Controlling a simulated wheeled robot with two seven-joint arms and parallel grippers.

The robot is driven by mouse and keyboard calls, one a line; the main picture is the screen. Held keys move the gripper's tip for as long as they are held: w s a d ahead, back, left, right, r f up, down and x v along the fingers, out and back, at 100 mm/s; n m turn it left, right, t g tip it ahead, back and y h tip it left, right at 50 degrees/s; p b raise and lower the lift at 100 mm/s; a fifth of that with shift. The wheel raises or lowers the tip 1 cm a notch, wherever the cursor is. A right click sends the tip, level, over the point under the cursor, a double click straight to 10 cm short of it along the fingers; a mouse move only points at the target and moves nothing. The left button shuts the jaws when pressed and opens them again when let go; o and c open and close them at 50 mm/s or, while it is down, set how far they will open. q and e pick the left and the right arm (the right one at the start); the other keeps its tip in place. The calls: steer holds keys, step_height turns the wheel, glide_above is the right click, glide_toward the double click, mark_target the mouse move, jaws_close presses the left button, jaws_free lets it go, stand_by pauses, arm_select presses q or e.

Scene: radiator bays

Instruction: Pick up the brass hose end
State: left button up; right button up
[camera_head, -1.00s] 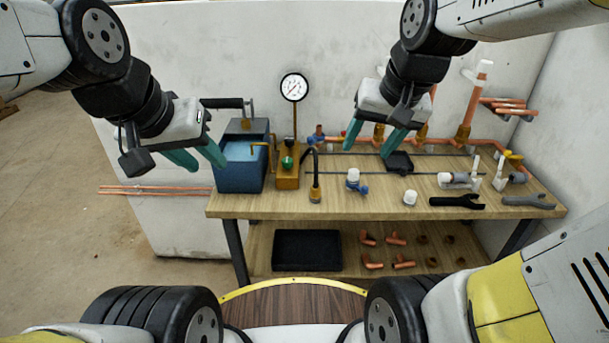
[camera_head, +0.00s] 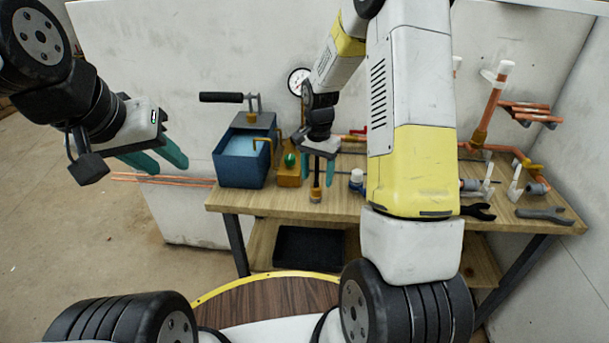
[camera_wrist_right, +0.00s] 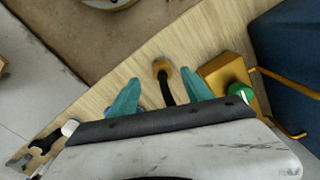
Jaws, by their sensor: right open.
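In the right wrist view the brass hose end (camera_wrist_right: 160,67) shows just beyond and between the fingertips, with the black hose (camera_wrist_right: 167,92) running back between the fingers. My right gripper (camera_head: 319,182) is open, with its teal fingers on either side of the hose and clear space to each finger; it also shows in the right wrist view (camera_wrist_right: 159,83). My left gripper (camera_head: 168,168) is open and empty in the air, left of the bench.
A blue pump tank (camera_head: 240,165) with a lever stands left of the hose end. A brass block with a green knob (camera_head: 289,162) is close beside it. A white-capped blue valve (camera_head: 357,179) stands to the right. My right arm hides much of the bench's right half.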

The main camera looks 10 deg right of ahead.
mark_target(316, 186)
steer(key=f, duration=0.6)
steer(key=shift+w+f, duration=0.1)
steer(key=shift+w, duration=0.15)
steer(key=c, duration=1.1)
